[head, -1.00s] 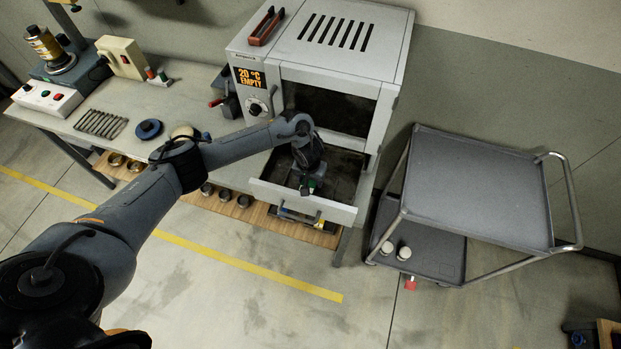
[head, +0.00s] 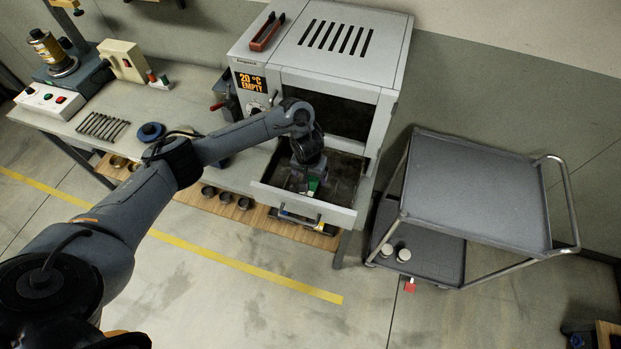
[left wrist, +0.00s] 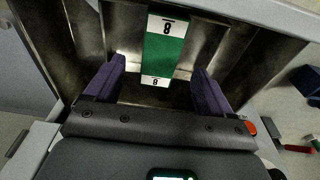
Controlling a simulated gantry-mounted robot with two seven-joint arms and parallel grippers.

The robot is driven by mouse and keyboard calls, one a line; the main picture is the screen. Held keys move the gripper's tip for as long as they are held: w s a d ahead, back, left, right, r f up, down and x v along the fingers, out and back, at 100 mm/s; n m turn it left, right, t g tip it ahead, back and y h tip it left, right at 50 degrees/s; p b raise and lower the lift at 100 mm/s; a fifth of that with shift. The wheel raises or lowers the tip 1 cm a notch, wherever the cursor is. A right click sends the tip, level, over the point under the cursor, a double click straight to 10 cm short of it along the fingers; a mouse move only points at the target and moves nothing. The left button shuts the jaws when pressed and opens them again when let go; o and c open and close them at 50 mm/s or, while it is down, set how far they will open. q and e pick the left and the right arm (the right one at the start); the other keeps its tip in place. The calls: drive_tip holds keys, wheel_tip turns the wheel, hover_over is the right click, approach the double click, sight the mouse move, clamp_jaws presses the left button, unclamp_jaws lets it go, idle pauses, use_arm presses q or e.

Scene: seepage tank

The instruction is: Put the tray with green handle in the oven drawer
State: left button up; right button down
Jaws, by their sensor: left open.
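The oven (head: 335,50) has its drawer (head: 305,203) pulled out at the front. A green handle (head: 314,184) with white ends lies inside the drawer's outline. In the left wrist view, the green handle (left wrist: 165,48) carries an "8" on each white end. Dark metal walls surround it there, and I cannot tell the tray's body clearly from the drawer. My left gripper (head: 302,180) is over the drawer, just beside the handle. In the left wrist view, its two purple fingers (left wrist: 156,75) stand apart on either side of the handle's near end, not closed on it. My right gripper is not in view.
The oven display (head: 250,81) reads 20 °C EMPTY. A grey cart (head: 475,190) stands to the right with an empty top and white cups below. Several round tins (head: 226,197) sit on the shelf under the bench.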

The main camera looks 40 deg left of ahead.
use_arm(q)
wheel_tip(320, 180, up, 6)
drive_tip(key=p, duration=0.3)
drive_tip(key=shift+s+r, duration=0.15)
drive_tip(key=shift+s, duration=0.25)
drive_tip(key=shift+d, duration=0.2)
